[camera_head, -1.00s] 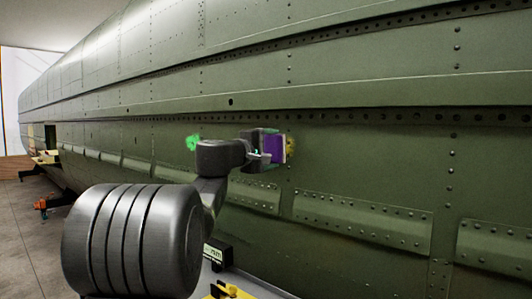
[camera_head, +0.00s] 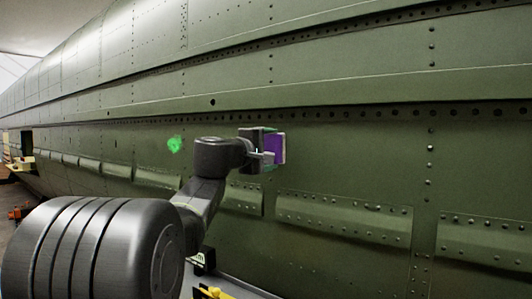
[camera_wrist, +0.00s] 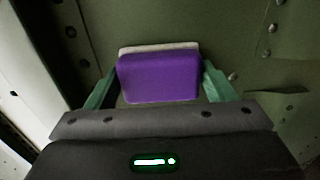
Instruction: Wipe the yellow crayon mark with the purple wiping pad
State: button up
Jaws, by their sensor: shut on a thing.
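My gripper (camera_head: 264,155) is shut on the purple wiping pad (camera_head: 280,149) and holds it upright at the green fuselage skin. In the wrist view the purple pad (camera_wrist: 158,78) sits between my two green fingers (camera_wrist: 160,88), with its pale layer along the far edge, close to the skin. I cannot tell whether it touches. No yellow crayon mark shows in either view now. I cannot tell whether the pad and gripper hide it or it is gone.
A green mark (camera_head: 174,145) is on the skin left of my gripper. The fuselage (camera_head: 350,150) fills most of the view, with rivet rows and raised panels (camera_head: 340,215) below the pad. A yellow item (camera_head: 212,293) shows at the bottom.

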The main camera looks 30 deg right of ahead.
jog(key=shift+w, duration=0.1)
jog(key=w+a+p, duration=0.1)
jog(key=w+a, duration=0.3)
jog(key=w, duration=0.5)
jog(key=shift+w, duration=0.35)
dwell(0.5)
jog(key=shift+a, duration=0.1)
jog(key=shift+b+v, duration=1.1)
jog(key=shift+v, duration=1.85)
jog(key=shift+s, duration=0.1)
jog(key=b+v, duration=0.1)
jog(key=v, duration=0.2)
